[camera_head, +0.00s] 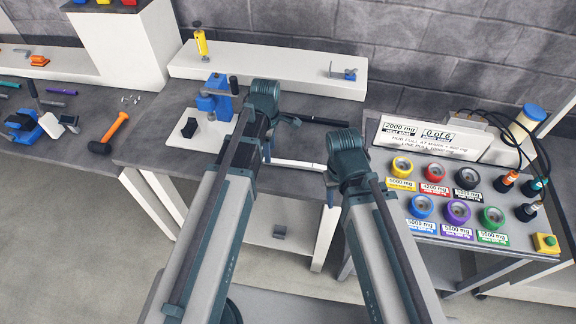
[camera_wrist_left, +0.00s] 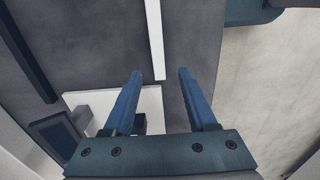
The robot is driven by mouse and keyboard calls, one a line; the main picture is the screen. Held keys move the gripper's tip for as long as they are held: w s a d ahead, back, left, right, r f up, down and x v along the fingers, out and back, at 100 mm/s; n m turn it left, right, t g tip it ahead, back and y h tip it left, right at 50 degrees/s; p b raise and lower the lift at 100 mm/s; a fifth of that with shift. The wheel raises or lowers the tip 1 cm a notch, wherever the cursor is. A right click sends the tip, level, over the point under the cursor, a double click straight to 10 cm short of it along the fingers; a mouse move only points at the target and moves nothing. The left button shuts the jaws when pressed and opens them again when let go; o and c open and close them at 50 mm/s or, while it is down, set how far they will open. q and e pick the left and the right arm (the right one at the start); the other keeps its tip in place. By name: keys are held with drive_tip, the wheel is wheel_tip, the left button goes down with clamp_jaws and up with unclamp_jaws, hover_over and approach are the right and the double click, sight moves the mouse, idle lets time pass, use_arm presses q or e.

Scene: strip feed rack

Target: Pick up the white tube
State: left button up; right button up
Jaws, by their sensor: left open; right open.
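The white tube (camera_head: 315,165) lies flat along the front edge of the dark bench in the head view. In the left wrist view the white tube (camera_wrist_left: 155,40) runs away from my gripper, its near end seen between the two fingertips. My left gripper (camera_head: 267,152) is near the tube's left end; in the wrist view its blue fingers (camera_wrist_left: 160,76) are apart with nothing gripped. My right gripper (camera_head: 330,196) hangs by the bench's front edge, near the tube's right end. Its fingers are small and partly hidden by the arm.
A black tube (camera_head: 325,121) lies further back. A blue press (camera_head: 215,103) on a white base stands left. A white shelf block (camera_head: 275,72) lines the back. A orange-handled hammer (camera_head: 115,127) lies left; a panel of coloured spools (camera_head: 459,212) stands right.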

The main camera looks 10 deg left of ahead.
use_arm(q)
wheel_tip(320, 180, down, 4)
drive_tip(key=b, duration=0.3)
drive_tip(key=shift+f+b, duration=0.25)
drive_tip(key=shift+b, duration=0.15)
drive_tip(key=shift+r, duration=0.1)
clamp_jaws()
